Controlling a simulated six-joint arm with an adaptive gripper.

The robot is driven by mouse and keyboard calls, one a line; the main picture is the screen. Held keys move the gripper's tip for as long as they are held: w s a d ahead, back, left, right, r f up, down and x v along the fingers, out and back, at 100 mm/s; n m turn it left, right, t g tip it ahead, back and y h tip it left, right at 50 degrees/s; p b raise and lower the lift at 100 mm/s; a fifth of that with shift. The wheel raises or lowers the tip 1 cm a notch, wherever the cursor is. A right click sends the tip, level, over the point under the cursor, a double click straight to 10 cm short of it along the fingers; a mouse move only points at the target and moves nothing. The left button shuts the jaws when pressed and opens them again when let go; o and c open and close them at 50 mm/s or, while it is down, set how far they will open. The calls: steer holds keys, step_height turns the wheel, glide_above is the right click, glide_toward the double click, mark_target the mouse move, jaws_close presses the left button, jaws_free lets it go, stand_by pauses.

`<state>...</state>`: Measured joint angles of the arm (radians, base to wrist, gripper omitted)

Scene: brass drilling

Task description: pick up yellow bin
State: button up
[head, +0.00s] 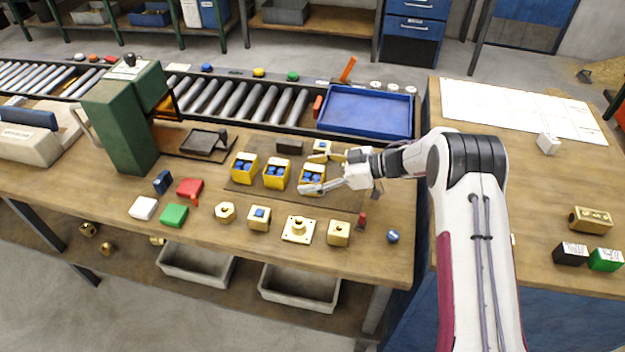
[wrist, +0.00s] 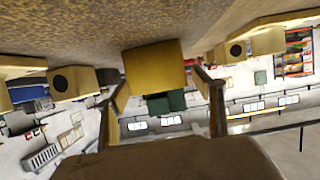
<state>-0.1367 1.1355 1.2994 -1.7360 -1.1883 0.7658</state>
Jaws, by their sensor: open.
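Three yellow bins holding blue pieces stand in a row on a dark mat: a left bin (head: 245,168), a middle bin (head: 276,175) and a right bin (head: 313,178). My gripper (head: 309,173) is open at the right bin, one finger over its near side and the other towards its far side. In the wrist view, a yellow bin (wrist: 155,65) shows between the two open fingers of my gripper (wrist: 160,86). I cannot tell whether the fingers touch it. Part of the right bin is hidden by my near finger.
Behind the right bin is another yellow piece (head: 322,147), with a dark block (head: 289,147) to its left. Brass parts, including a flanged plate (head: 298,229), line the front. A blue tray (head: 368,133) lies behind. A green press (head: 125,125) stands left.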

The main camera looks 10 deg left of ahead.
steer(key=c, duration=1.2)
steer(key=shift+c, duration=0.2)
step_height(320, 180, up, 10)
stand_by(0.5)
